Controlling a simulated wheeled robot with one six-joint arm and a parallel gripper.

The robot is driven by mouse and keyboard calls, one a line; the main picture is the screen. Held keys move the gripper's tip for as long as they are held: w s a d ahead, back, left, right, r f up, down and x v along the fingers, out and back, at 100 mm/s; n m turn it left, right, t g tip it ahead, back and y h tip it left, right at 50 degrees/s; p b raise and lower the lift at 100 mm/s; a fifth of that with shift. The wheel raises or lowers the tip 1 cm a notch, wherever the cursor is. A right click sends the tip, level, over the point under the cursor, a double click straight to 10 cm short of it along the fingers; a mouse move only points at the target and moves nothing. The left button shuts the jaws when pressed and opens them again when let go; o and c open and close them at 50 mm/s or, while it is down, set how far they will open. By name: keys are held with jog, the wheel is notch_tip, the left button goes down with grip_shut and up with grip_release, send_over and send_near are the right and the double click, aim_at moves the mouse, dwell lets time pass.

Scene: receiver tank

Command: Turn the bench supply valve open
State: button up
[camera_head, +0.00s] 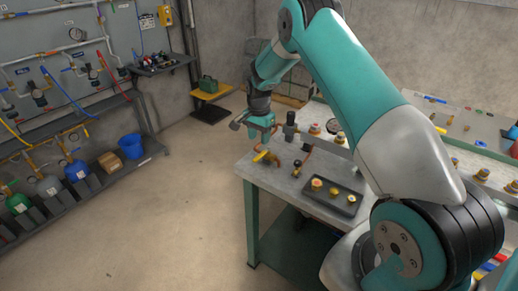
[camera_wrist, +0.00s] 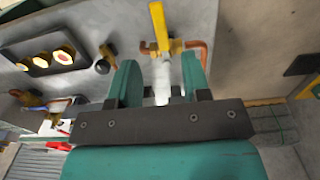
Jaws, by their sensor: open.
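The bench supply valve (camera_head: 268,156), a brass body with a yellow lever, sits near the left corner of the bench (camera_head: 290,181). In the wrist view its yellow lever (camera_wrist: 158,24) points up the picture, and looks crosswise to the copper pipe (camera_wrist: 197,46). My gripper (camera_head: 262,134) is above the valve, pointing down. In the wrist view my gripper (camera_wrist: 160,72) is open, with one teal finger on each side of a pale silver part below the lever. The lever lies beyond the fingertips. I cannot tell whether either finger touches the valve.
A dark tray (camera_head: 333,197) with several brass fittings lies right of the valve. A small black-knobbed fitting (camera_head: 296,167) stands between them. A dark cylinder (camera_head: 290,126) stands behind the valve. The floor (camera_head: 190,200) left of the bench is clear.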

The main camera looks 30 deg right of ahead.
aim_at(259, 156)
notch_tip(259, 156, down, 7)
jog(key=shift+f+p, duration=0.2)
jog(key=shift+p, duration=0.75)
grip_shut()
